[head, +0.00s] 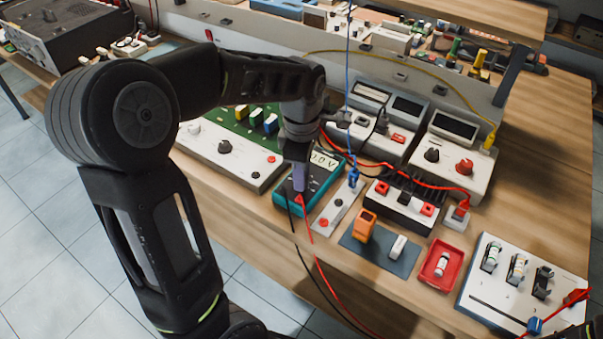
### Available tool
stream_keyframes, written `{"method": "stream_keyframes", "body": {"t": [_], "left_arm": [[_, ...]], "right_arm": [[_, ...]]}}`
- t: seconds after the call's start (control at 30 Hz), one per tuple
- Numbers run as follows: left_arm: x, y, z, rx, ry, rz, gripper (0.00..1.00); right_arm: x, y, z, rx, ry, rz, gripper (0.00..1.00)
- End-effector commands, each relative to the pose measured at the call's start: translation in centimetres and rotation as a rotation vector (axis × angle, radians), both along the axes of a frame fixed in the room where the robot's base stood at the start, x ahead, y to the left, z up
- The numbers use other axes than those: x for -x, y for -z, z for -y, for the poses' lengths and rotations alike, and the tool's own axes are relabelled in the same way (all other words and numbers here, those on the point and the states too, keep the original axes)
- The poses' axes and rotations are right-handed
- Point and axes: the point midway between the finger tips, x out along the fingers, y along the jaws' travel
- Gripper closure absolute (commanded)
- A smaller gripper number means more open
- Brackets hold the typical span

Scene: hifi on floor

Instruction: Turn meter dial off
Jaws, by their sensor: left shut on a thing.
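The teal meter (324,178) lies on the wooden bench, its display reading partly visible with a "V". Red and black leads run from its front edge down over the bench edge. My left gripper (299,184) reaches down from above onto the meter's face, below the display. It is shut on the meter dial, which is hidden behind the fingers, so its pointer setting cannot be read. My right gripper does not show.
A panel with a green board (224,148) stands left of the meter. A narrow grey strip with a blue plug (353,177), an orange block (364,226) and a red tray (440,262) are to its right. Grey instruments (455,153) stand behind. Cables cross the area.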

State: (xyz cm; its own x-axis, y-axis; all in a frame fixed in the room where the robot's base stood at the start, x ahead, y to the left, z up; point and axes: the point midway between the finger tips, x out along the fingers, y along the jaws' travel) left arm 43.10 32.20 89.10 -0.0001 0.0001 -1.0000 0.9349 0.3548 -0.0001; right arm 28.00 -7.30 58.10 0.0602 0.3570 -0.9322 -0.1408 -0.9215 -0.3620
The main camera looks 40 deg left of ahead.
Motion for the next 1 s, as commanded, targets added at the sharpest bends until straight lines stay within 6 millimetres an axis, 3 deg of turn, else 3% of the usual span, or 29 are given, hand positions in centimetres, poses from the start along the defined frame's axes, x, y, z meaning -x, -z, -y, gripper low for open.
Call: {"method": "stream_keyframes", "body": {"t": [0.5, 1.0], "left_arm": [[-0.07, -0.08, -0.02, 0.000, -0.465, 0.002, 1.00], [-0.06, -0.06, 0.01, 0.001, -0.651, 0.001, 1.00]], "right_arm": [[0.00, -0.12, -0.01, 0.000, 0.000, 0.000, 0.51], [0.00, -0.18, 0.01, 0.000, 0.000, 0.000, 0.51]]}}
